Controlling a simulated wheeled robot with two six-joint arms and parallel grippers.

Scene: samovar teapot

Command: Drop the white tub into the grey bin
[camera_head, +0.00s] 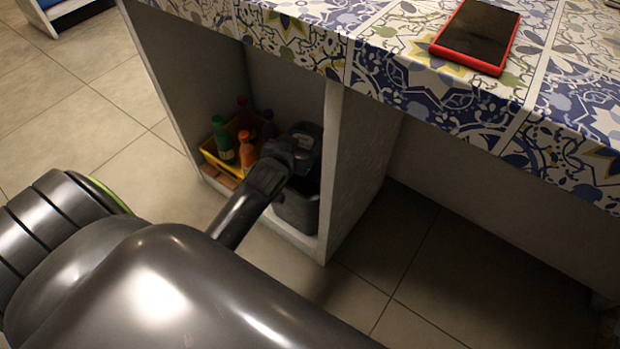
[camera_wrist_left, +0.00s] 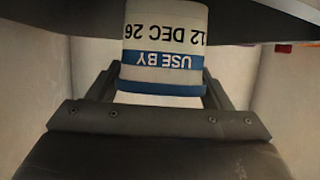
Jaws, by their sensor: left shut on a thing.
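The tub cannot be made out in the head view. I cannot tell whether the tub is above the bin's opening or inside its rim. My right gripper is in neither view.
A yellow crate (camera_head: 211,155) with several bottles stands left of the bin in the cubby. The cubby's right wall (camera_head: 350,165) is close to the bin. A tiled counter (camera_head: 400,70) overhangs it, with a red-edged tablet (camera_head: 478,36) on top.

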